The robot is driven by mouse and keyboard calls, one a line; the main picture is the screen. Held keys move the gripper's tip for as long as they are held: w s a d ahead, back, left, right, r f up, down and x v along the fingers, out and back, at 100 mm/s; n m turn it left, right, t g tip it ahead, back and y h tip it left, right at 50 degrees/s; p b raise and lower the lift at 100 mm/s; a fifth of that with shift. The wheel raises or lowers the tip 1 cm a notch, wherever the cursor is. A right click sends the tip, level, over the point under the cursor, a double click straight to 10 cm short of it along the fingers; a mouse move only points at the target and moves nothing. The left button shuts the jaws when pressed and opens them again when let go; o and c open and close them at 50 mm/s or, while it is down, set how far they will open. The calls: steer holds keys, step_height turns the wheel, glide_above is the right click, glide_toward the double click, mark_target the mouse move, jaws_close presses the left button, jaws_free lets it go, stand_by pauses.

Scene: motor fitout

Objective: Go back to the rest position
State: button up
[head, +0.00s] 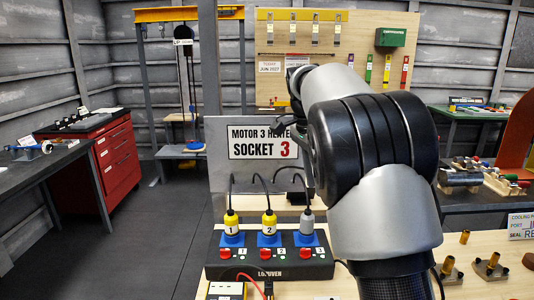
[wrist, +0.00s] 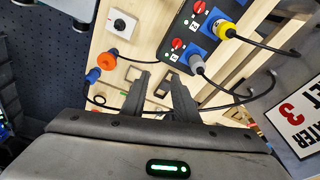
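My gripper (wrist: 161,80) shows in the wrist view with its two dark fingers apart. Nothing is seen between them. It is over the pale wooden bench, near the black socket box, touching nothing that I can make out. In the head view my arm fills the right middle and hides the gripper. The black socket box (head: 270,270) has a grey plug (head: 306,222) in socket 3, also seen in the wrist view (wrist: 196,64). Yellow plugs stand in socket 1 (head: 231,222) and socket 2 (head: 269,222).
A sign (head: 264,142) reading "SOCKET 3" stands behind the box. In the wrist view, an orange connector (wrist: 107,61), a rotary switch (wrist: 121,25) and loose black cables lie near the fingers. A red cabinet (head: 117,160) stands left. The floor (head: 130,240) between is clear.

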steer(key=s+d+r+n+t+y+p, duration=0.1)
steer(key=s+r+n, duration=0.15)
steer(key=s, duration=0.55)
steer(key=s+r+n+t+y+p, duration=0.15)
steer(key=s+n, duration=0.25)
steer(key=s, duration=0.4)
steer(key=s+d+r+n+t, duration=0.1)
steer(key=s+r+n, duration=0.15)
steer(key=s, duration=0.55)
steer(key=s+f+n+t+p, duration=0.1)
steer(key=s+f+n, duration=0.4)
steer(key=s, duration=0.3)
steer(key=shift+s+a, duration=0.2)
steer(key=shift+a, duration=0.25)
steer(key=shift+s+h, duration=0.1)
steer(key=shift+h, duration=0.15)
